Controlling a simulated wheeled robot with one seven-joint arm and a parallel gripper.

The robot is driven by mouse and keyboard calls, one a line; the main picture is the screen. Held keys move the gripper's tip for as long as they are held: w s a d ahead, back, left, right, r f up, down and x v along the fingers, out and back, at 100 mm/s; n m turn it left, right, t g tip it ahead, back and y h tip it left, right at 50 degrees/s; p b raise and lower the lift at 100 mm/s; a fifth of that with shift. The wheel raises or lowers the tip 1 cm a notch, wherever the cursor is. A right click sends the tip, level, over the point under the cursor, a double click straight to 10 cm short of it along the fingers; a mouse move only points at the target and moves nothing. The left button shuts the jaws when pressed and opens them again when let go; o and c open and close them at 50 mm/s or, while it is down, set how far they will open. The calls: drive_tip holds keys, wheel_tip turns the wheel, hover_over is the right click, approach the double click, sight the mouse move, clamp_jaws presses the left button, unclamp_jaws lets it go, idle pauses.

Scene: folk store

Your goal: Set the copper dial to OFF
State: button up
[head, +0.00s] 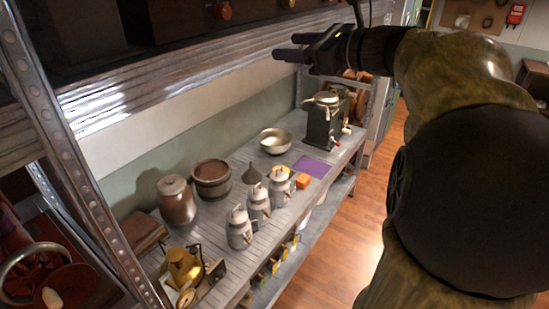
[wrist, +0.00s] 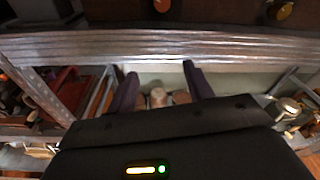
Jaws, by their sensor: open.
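Two rounded orange-brown knobs sit on the front of dark units on the upper shelf. The left one (head: 222,10) is more reddish, and the right one (head: 287,3) is cut by the top edge. In the wrist view, the left knob (wrist: 162,5) and the amber right knob (wrist: 283,10) are at the top edge. I cannot tell which is the copper dial, and no OFF mark or pointer setting is readable. My gripper (head: 288,46) is open and empty, in front of and below the shelf edge. Its two dark fingers also show in the wrist view (wrist: 160,82).
The upper shelf's metal edge (head: 180,85) runs above a lower bench (head: 225,250). The bench holds several milk cans, pots, a bowl (head: 275,141), a green machine (head: 325,122) and a brass watering can (head: 183,266). A perforated upright (head: 75,180) stands left. Wooden floor is free at right.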

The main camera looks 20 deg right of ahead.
drive_tip(key=a+f+n+g+h+b, duration=0.1)
drive_tip(key=a+f+n+g, duration=0.1)
drive_tip(key=f, duration=0.9)
drive_tip(key=s+a+f+n+g+h+b, duration=0.1)
drive_tip(key=f+n+g, duration=0.3)
drive_tip(key=f, duration=0.8)
drive_tip(key=shift+s+a+h+b, duration=0.35)
drive_tip(key=shift+a+h, duration=0.25)
drive_tip(key=shift+a, duration=0.25)
drive_tip(key=s+a+f+n+g+h, duration=0.2)
drive_tip(key=s+f+n+h, duration=0.1)
drive_tip(key=s+f+n, duration=0.4)
drive_tip(key=s+a+f+n+g+h, duration=0.2)
drive_tip(key=s+f+n, duration=0.4)
drive_tip(key=f+n, duration=0.7)
drive_tip(key=shift+s+f+g+h, duration=0.4)
drive_tip(key=shift+f+g, duration=0.3)
drive_tip(key=shift+f, duration=0.15)
